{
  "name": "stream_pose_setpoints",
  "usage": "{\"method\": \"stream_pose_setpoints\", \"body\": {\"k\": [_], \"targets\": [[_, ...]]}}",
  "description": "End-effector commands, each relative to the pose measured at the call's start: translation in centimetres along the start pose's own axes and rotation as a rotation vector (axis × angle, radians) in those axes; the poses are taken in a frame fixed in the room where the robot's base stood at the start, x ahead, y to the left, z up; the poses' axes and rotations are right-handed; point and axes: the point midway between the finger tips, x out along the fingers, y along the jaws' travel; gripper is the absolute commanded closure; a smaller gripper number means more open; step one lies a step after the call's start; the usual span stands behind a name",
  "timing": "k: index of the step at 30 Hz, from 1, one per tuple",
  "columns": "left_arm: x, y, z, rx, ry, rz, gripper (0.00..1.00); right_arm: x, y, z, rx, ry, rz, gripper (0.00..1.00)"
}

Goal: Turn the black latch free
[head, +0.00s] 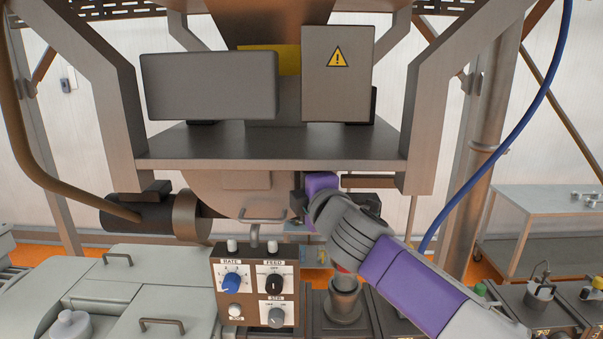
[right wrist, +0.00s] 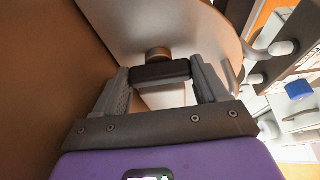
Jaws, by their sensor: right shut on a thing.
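The black latch (right wrist: 160,71) shows in the right wrist view as a short dark bar on a round metal pivot, against a grey metal plate. My right gripper (right wrist: 160,76) has one finger at each end of the latch and is shut on it. In the head view my right gripper (head: 298,204) is up against the rounded grey hopper housing (head: 235,192), below the steel shelf. I cannot make out the latch there, as the gripper and wrist cover that spot. My left gripper is not in view.
A control panel (head: 255,287) with knobs stands just below the housing. The steel shelf (head: 270,145) hangs close above my right wrist. A dark funnel-like cup (head: 343,300) stands under my right forearm. A blue hose (head: 530,115) curves down at the right.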

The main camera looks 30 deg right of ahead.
Motion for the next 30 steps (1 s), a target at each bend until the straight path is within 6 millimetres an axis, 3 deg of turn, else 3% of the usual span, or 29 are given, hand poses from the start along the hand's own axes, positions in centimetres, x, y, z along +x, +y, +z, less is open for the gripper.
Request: {"method": "stream_pose_setpoints", "body": {"k": [14, 15, 16, 26, 30], "targets": [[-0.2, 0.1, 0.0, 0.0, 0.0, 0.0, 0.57, 0.0, -0.1, 0.0, -0.02, 0.0, -0.007, 0.58], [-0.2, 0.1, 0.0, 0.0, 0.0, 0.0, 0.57, 0.0, -0.1, 0.0, -0.02, 0.0, -0.007, 0.23], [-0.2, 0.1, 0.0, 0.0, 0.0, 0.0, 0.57, 0.0, -0.1, 0.0, -0.02, 0.0, -0.007, 0.19], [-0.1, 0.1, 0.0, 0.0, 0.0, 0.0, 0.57, -0.2, 0.0, 0.0, -0.017, 0.0, -0.005, 0.17], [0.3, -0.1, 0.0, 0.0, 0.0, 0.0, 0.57, -1.8, 0.0, 0.0, -0.014, 0.001, -0.003, 0.17]]}}
